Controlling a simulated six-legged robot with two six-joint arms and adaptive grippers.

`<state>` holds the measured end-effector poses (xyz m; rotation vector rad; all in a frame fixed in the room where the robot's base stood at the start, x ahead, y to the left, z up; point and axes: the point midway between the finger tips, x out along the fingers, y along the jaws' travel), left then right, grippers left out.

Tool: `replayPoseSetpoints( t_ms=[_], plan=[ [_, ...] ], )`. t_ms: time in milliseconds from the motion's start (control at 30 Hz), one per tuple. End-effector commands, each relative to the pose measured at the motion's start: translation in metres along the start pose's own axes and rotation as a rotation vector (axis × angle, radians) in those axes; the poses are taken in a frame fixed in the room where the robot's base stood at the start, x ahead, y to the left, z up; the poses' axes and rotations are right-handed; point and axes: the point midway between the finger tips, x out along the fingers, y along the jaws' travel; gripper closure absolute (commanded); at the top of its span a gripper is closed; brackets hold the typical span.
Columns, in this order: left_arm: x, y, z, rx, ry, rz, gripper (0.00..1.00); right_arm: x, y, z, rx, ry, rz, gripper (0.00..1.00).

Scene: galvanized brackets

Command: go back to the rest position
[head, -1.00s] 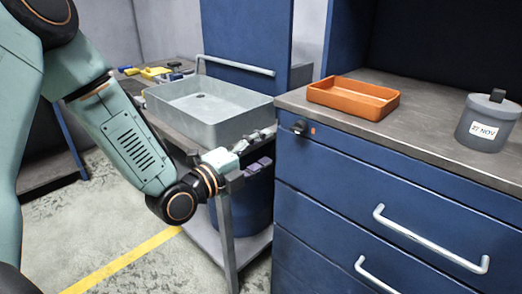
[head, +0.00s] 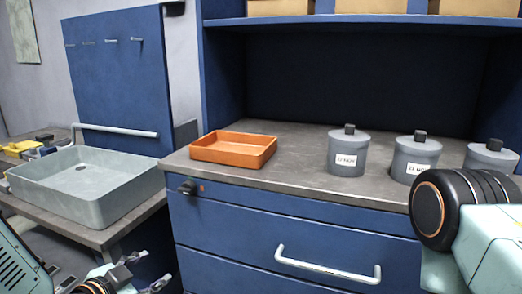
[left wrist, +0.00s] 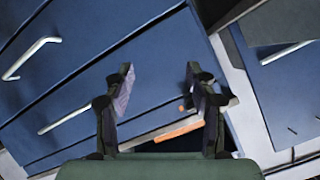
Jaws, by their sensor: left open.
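My left gripper (head: 143,272) is at the lower left of the head view, in front of the blue drawer cabinet. In the left wrist view its two fingers (left wrist: 159,82) stand apart with nothing between them. My right arm shows at the lower right of the head view, but its gripper is out of the picture.
An orange tray (head: 232,158) and several grey lidded pots, one a labelled pot (head: 347,155), stand on the counter (head: 300,140). A grey basin (head: 120,208) is on the left bench. The cabinet's drawer handle (head: 328,268) sticks out in front.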

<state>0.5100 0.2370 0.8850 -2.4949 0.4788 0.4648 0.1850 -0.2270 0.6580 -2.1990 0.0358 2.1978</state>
Motion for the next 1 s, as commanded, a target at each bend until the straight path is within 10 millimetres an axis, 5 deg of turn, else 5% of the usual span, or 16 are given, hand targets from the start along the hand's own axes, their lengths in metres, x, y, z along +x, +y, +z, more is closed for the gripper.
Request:
replayPoseSetpoints(
  t_ms=[267,500,700,1000],
  plan=[
    [-0.041,0.107,0.117,-0.602,-0.505,0.1,0.44,0.0,0.0,0.0,0.0,0.0,0.0,0.6],
    [-0.128,0.196,0.206,-0.825,-0.963,0.059,0.44,0.0,0.0,0.0,0.0,0.0,0.0,0.6],
    [-0.179,0.24,0.24,-0.744,-1.133,0.117,0.44,0.0,0.0,0.0,0.0,0.0,0.0,0.6],
    [-0.189,0.249,0.246,-0.733,-1.161,0.133,0.44,0.0,0.0,0.0,0.0,0.0,0.0,0.6]
  ],
)
